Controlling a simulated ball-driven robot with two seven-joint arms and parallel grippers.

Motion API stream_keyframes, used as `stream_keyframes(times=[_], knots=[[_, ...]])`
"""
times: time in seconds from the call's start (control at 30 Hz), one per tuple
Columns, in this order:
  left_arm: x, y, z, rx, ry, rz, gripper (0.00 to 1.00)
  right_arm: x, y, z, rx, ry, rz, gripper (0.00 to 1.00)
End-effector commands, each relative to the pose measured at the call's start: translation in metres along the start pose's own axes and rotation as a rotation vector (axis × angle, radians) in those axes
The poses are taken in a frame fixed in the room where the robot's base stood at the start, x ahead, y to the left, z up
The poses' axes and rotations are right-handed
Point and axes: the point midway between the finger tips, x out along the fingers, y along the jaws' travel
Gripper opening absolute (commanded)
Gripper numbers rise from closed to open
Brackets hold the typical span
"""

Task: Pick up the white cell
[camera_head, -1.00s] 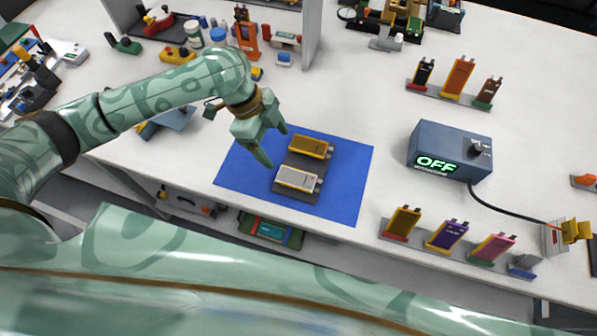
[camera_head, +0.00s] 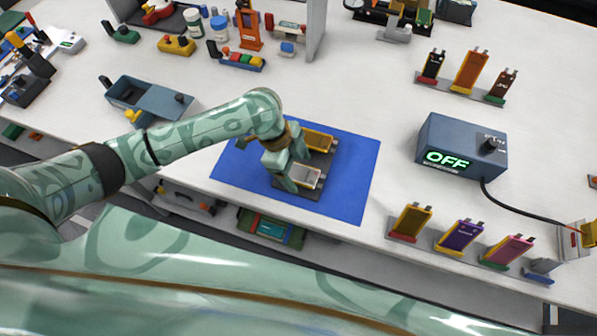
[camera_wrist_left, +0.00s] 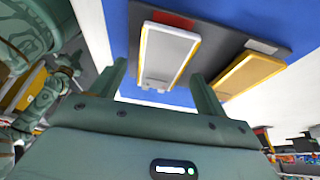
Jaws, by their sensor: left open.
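The white cell (camera_head: 307,177) lies on a dark tray (camera_head: 312,193) on the blue mat (camera_head: 357,190). A brown-gold cell (camera_head: 319,141) lies beside it on the same tray, farther back. My left gripper (camera_head: 289,170) is open at the left end of the white cell and hides part of it. In the left wrist view, the white cell (camera_wrist_left: 168,55) with its yellow edge shows beyond the two spread fingers (camera_wrist_left: 160,88), with its tabs towards the palm. The brown-gold cell (camera_wrist_left: 250,73) is to its right there. My right gripper is not in view.
A grey-blue box reading OFF (camera_head: 462,147) stands right of the mat, with a cable running right. Several upright cells (camera_head: 459,235) line the front right edge, and more (camera_head: 469,72) stand behind. An open blue bin (camera_head: 150,100) is at the left.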

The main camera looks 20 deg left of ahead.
Motion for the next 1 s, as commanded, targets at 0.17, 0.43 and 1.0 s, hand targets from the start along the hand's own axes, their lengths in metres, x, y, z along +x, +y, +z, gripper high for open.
stream_keyframes(times=[0.17,0.43,1.0], knots=[[-0.0011,0.0000,-0.0003,0.000,0.000,0.000,0.75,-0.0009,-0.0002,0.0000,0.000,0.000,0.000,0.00],[0.0013,0.0002,0.0004,-0.001,0.001,0.000,0.75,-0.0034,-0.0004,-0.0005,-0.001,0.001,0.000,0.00],[0.0037,0.0002,0.0015,0.000,0.001,0.000,0.29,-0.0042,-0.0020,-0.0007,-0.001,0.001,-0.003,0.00]])
